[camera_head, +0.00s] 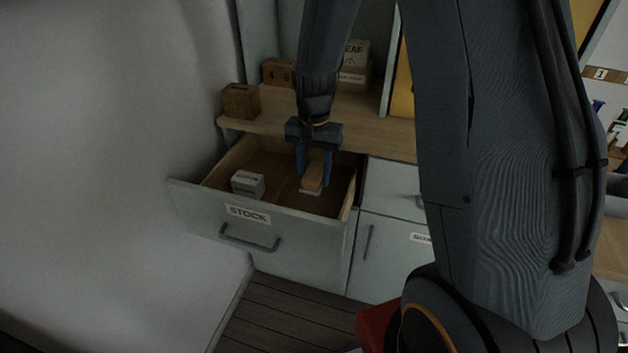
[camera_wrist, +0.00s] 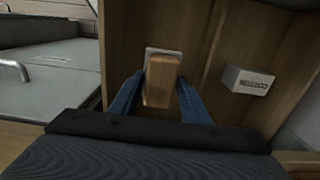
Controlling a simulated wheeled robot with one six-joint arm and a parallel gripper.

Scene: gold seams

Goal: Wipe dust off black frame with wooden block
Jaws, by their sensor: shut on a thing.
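My gripper (camera_head: 314,172) reaches down into the open drawer labelled STOCK (camera_head: 247,214). Its blue fingers are shut on a wooden block (camera_head: 313,177), which also shows between the fingers in the wrist view (camera_wrist: 160,82). A pale flat piece (camera_head: 310,191) shows at the block's lower end; in the wrist view (camera_wrist: 150,52) it rims the block's far end. I cannot tell whether the block touches the drawer floor. I cannot make out a black frame in either view.
A small white labelled box (camera_head: 248,184) lies in the drawer to the left of the block, and drawer walls surround my gripper. Wooden boxes (camera_head: 240,101) stand on the counter (camera_head: 375,135) behind. A closed grey cabinet (camera_head: 385,240) is to the right of the drawer.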

